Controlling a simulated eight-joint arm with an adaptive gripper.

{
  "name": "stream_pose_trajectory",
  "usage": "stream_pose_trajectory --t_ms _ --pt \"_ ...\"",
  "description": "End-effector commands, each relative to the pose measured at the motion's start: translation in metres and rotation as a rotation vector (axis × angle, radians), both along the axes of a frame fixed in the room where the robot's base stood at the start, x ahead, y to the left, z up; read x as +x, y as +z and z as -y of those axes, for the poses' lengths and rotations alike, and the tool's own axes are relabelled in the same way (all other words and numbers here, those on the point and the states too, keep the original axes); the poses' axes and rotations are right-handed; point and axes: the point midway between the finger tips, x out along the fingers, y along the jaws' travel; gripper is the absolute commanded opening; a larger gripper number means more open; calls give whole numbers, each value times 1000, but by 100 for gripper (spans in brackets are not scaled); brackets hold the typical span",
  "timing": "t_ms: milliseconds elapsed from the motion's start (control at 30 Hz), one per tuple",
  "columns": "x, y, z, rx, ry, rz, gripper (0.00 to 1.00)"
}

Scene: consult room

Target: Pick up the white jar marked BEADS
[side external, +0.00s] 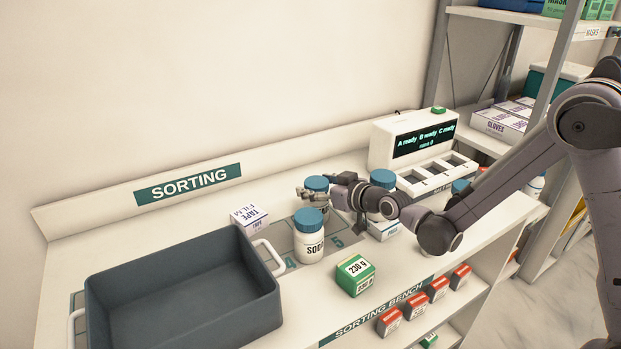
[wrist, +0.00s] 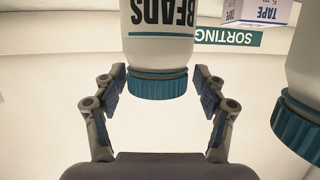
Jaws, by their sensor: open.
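The white jar marked BEADS (wrist: 160,45) has a ribbed blue lid and shows upside down in the wrist view. Its lid (side external: 316,182) shows behind my gripper in the side view, and most of its body is hidden. My gripper (wrist: 158,80) is open, with one finger on each side of the jar near its lid. Gaps show between both fingers and the lid. In the side view, my gripper (side external: 316,193) is level with the jar's upper part.
A similar jar marked SODA (side external: 309,243) stands close in front; a blue-lidded jar (wrist: 297,125) shows at right in the wrist view. A green 230 g box (side external: 356,276), TAPE box (side external: 250,215), grey bin (side external: 185,300) and display unit (side external: 410,145) stand around.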

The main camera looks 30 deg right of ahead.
Motion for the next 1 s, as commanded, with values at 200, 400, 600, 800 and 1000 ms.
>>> stream_pose_trajectory --t_ms 200,400,600,800,1000 --pt "31 -5 -4 1 0 0 72" --pt "42 -9 -6 0 0 0 72" --pt "42 -9 -6 0 0 0 69" --pt "42 -9 -6 0 0 0 11" --pt "42 -9 -6 0 0 0 0"
